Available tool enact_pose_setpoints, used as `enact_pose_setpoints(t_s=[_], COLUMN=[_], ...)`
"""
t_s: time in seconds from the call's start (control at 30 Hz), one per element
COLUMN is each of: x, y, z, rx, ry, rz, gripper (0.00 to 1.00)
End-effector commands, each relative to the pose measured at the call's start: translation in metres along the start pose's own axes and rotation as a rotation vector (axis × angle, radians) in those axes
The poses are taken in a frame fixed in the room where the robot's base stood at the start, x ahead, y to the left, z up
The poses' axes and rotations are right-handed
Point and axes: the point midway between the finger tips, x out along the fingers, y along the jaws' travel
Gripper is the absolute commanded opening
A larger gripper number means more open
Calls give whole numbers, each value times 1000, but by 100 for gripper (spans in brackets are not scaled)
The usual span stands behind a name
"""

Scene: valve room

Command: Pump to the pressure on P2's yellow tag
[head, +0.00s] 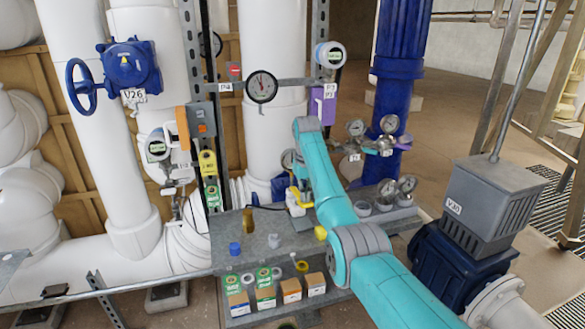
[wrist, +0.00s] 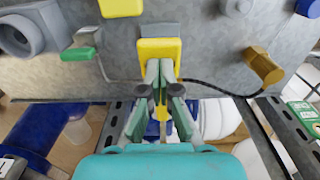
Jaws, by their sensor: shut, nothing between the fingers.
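My gripper (wrist: 160,72) is shut and empty, its fingertips at the edge of a yellow pad (wrist: 158,50) on the grey bench; I cannot tell whether they touch it. In the head view a small yellow part (head: 299,206) shows beside my teal arm, which hides much of that spot. I cannot make out a P2 yellow tag.
A green-handled lever (wrist: 78,54) lies left of the pad. A grey-and-blue unit marked V30 (head: 492,205) stands right of my arm.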

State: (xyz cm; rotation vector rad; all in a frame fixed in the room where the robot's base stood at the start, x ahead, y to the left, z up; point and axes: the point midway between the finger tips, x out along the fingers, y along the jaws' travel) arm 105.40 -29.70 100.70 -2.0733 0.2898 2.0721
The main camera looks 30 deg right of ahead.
Motion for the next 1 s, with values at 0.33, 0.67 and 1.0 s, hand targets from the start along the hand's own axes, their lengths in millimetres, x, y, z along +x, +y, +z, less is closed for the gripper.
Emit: enact_pose_setpoints(t_s=[0.33,0.67,1.0], x=[-27,-27,-26], y=[0,0,-1], z=[0,0,0], rx=[0,0,0], ry=[-2,-1,1], rz=[0,0,0], gripper=[0,0,0])
